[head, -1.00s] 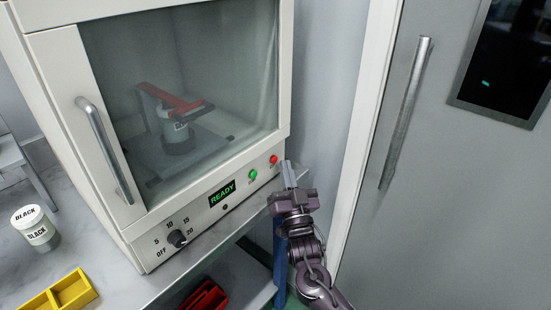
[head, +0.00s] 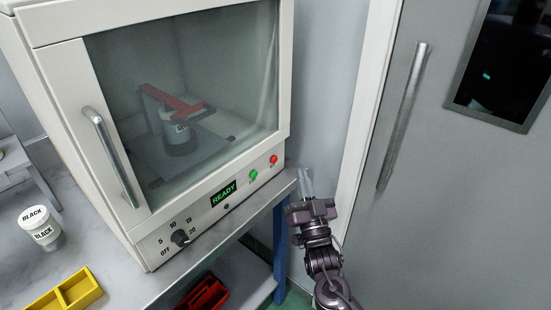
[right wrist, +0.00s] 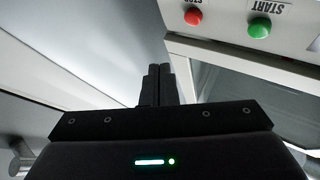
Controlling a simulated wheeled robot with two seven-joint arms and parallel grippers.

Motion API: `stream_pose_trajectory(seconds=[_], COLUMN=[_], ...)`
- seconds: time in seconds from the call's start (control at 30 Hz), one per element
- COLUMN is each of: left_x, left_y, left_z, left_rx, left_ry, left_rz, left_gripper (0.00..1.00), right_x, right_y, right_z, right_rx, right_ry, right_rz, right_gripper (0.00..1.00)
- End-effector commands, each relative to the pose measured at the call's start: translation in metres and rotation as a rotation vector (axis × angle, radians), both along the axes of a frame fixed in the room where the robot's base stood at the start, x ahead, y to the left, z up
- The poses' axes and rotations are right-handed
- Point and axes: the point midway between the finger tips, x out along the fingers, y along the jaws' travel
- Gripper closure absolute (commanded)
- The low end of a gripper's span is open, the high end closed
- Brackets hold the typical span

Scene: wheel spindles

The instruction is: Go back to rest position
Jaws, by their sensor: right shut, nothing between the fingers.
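My right gripper (head: 306,184) is shut and empty in the head view. It points up, just right of the machine's front right corner, apart from the panel. In the right wrist view its fingers (right wrist: 156,85) are together with nothing between them. The machine (head: 65,100) is a white cabinet with its glass door closed. Its display reads READY. A jar held under a red clamp (head: 180,108) shows through the glass. The green button (head: 254,174) and the red button (head: 274,159) are on the panel; both also show in the right wrist view. My left gripper is not in view.
A jar labelled BLACK (head: 41,228) and a yellow tray (head: 66,292) are on the bench left of the machine. Red bins (head: 205,294) sit on a lower shelf. A grey door with a long handle (head: 403,115) stands close on the right of my right arm.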

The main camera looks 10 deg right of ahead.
Motion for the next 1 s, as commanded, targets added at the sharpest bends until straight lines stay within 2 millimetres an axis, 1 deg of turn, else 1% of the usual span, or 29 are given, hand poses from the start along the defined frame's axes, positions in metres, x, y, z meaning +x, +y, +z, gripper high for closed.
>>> stream_pose_trajectory(seconds=[0.23,0.3,0.37,0.43,0.47,0.5,0.57,0.6,0.67,0.7,0.73,0.77,0.8,0.87,0.9,0.97,1.0], left_x=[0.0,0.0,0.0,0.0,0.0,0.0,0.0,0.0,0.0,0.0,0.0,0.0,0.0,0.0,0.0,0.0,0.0], left_y=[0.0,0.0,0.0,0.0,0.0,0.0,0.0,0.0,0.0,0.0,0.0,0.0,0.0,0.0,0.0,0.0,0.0], left_z=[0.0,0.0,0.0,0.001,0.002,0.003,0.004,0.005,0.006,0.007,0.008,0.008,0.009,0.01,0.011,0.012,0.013], left_rx=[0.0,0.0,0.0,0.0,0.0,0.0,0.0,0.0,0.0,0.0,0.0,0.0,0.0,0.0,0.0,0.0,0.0], left_ry=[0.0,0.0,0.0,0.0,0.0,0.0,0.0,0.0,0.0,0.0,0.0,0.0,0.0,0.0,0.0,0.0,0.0], left_rz=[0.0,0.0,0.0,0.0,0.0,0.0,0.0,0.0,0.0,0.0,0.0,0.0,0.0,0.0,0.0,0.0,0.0], left_gripper=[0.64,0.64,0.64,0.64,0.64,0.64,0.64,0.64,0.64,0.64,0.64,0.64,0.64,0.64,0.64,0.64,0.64], right_x=[0.0,0.001,0.002,0.004,0.005,0.005,0.002,-0.002,-0.013,-0.022,-0.03,-0.039,-0.053,-0.076,-0.094,-0.123,-0.144], right_y=[0.0,0.0,0.0,-0.002,-0.002,-0.004,-0.007,-0.009,-0.013,-0.015,-0.018,-0.019,-0.022,-0.026,-0.028,-0.032,-0.035], right_z=[0.0,-0.004,-0.015,-0.041,-0.057,-0.081,-0.124,-0.155,-0.201,-0.23,-0.252,-0.273,-0.301,-0.341,-0.366,-0.403,-0.425], right_rx=[0.0,-0.003,-0.011,-0.03,-0.041,-0.061,-0.091,-0.114,-0.149,-0.169,-0.186,-0.202,-0.221,-0.251,-0.269,-0.297,-0.315], right_ry=[0.0,0.009,0.038,0.103,0.141,0.203,0.31,0.384,0.499,0.573,0.628,0.684,0.757,0.866,0.937,1.044,1.113], right_rz=[0.0,-0.001,-0.004,-0.008,-0.011,-0.016,-0.021,-0.025,-0.027,-0.025,-0.025,-0.023,-0.02,-0.012,-0.006,0.006,0.016], right_gripper=[1.0,1.0,1.0,1.0,1.0,1.0,1.0,1.0,1.0,1.0,1.0,1.0,1.0,1.0,1.0,1.0,1.0])
